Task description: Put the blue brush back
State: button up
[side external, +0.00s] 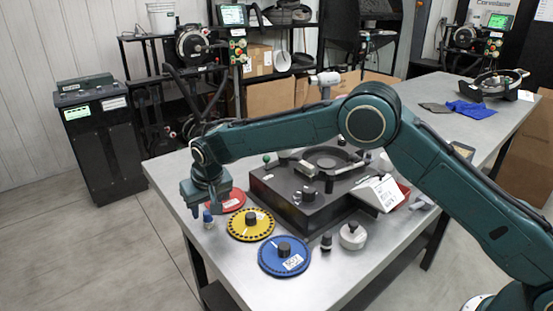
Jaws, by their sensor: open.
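My gripper (206,207) points down over the left end of the table, left of the red disc. It is open. A small upright piece with a blue top and pale base (208,218), which looks like the blue brush, stands on the table directly below the fingers. I cannot tell whether the fingers touch it or stand around it. A dark seed meter block (290,207) with a round ring on top sits in the middle of the table. No holder for the brush can be made out clearly.
A red disc (236,201), a yellow disc (236,228) and a blue disc (272,265) lie along the near left side. A black knob (326,242) and a white round piece (352,238) stand in front of the block. A blue cloth (472,109) lies far right.

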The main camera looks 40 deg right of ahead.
jog(key=v, duration=1.1)
jog(key=shift+r, duration=0.25)
jog(key=shift+s, duration=0.1)
jog(key=s+d+r, duration=1.3)
jog(key=s+d, duration=0.3)
jog(key=s+d+f, duration=0.2)
jog(key=s+d, duration=0.2)
jog(key=s, duration=0.7)
jog(key=s+d+f+t, duration=0.1)
jog(key=s+d, duration=0.3)
jog(key=s, duration=0.8)
jog(key=shift+s+f+t, duration=0.3)
jog(key=shift+f, duration=0.25)
